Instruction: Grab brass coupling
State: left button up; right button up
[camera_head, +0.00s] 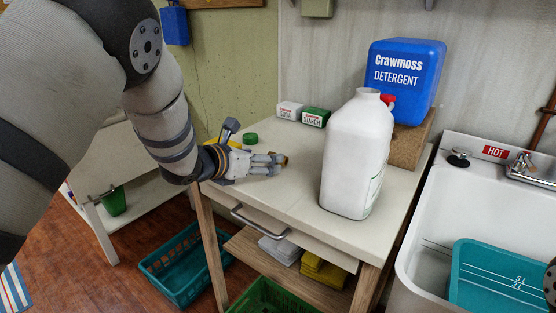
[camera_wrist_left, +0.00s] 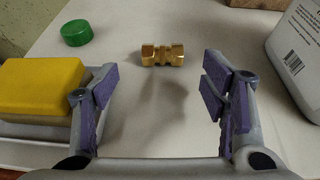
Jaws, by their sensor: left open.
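The brass coupling (camera_wrist_left: 162,55) lies on its side on the pale worktop in the left wrist view. It is a short golden fitting with a hex nut at each end. In the head view only a small part of the coupling (camera_head: 284,160) shows at the fingertips. My left gripper (camera_wrist_left: 157,85) is open and empty, its purple-padded fingers on either side of the space just short of the coupling. In the head view the left gripper (camera_head: 272,163) is low over the worktop. My right gripper is not clearly seen in either view.
A green cap (camera_wrist_left: 75,33) and a yellow block (camera_wrist_left: 40,86) are left of the coupling. A white jug (camera_head: 356,155) stands to the right. Two small boxes, a white one (camera_head: 290,110) and a green one (camera_head: 315,117), and a blue detergent container (camera_head: 405,75) are behind.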

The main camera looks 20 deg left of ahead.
pick_arm(q)
jog(key=b+x, duration=0.1)
jog(key=x, duration=0.5)
jog(key=shift+w+d+r, duration=0.1)
jog(key=shift+d+r, duration=0.05)
jog(key=shift+d, duration=0.1)
jog(key=shift+r, duration=0.2)
jog(key=c, duration=1.3)
jog(key=shift+o, duration=0.2)
